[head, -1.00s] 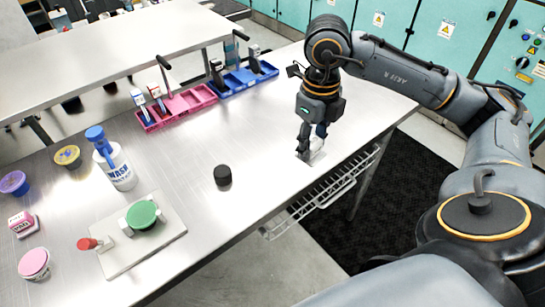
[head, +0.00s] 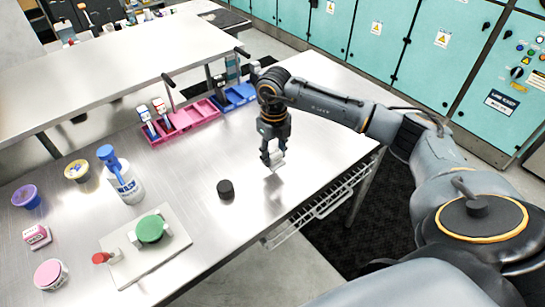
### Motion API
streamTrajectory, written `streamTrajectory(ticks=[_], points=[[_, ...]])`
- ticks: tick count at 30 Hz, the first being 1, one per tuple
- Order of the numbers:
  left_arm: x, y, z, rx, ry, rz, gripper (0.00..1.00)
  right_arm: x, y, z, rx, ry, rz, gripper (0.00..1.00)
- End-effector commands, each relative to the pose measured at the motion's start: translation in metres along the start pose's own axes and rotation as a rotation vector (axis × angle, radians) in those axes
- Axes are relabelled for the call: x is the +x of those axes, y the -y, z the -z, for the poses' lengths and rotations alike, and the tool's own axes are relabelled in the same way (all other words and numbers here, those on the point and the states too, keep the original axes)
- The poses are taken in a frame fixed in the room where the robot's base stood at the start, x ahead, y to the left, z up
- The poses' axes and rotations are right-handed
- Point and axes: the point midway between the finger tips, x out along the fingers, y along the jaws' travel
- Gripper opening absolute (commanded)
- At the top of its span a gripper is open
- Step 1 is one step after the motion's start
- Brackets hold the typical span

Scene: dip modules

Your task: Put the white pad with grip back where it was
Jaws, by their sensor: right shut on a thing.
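The white pad with grip (head: 278,163) is small and pale. It sits between the fingertips of my right gripper (head: 271,158), partly hidden by them. My right gripper is shut on it and points down over the bare middle of the steel table (head: 305,170). The gap between pad and table is hard to tell. The pink tray (head: 203,110) and the blue tray (head: 232,104) stand to the left of and behind the gripper, with upright white-topped pieces in them. My left gripper is not in view.
A black round piece (head: 226,189) lies left of the gripper. Further left are a wash bottle (head: 124,182), a white board (head: 160,262) bearing a green round piece (head: 150,229), and several tubs. A wire shelf (head: 325,205) hangs below the table's front edge.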

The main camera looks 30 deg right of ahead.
Motion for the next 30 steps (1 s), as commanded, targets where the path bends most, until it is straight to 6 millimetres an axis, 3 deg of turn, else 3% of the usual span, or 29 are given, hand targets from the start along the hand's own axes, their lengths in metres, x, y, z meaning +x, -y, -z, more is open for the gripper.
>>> streamTrajectory(ticks=[9, 21, 22, 25, 30], points=[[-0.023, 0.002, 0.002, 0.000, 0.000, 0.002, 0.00, 0.032, -0.001, -0.005, 0.000, -0.003, 0.000, 0.15], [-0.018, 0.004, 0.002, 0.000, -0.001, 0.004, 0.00, 0.042, 0.000, -0.006, 0.000, 0.000, 0.001, 0.15], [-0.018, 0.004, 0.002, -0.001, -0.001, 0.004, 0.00, 0.042, 0.000, -0.006, 0.000, 0.000, 0.001, 0.42], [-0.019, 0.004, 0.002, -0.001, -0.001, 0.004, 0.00, 0.041, 0.000, -0.006, 0.000, 0.000, 0.001, 0.63], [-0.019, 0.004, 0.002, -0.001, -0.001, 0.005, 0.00, 0.041, 0.000, -0.006, 0.000, 0.000, 0.001, 0.63]])
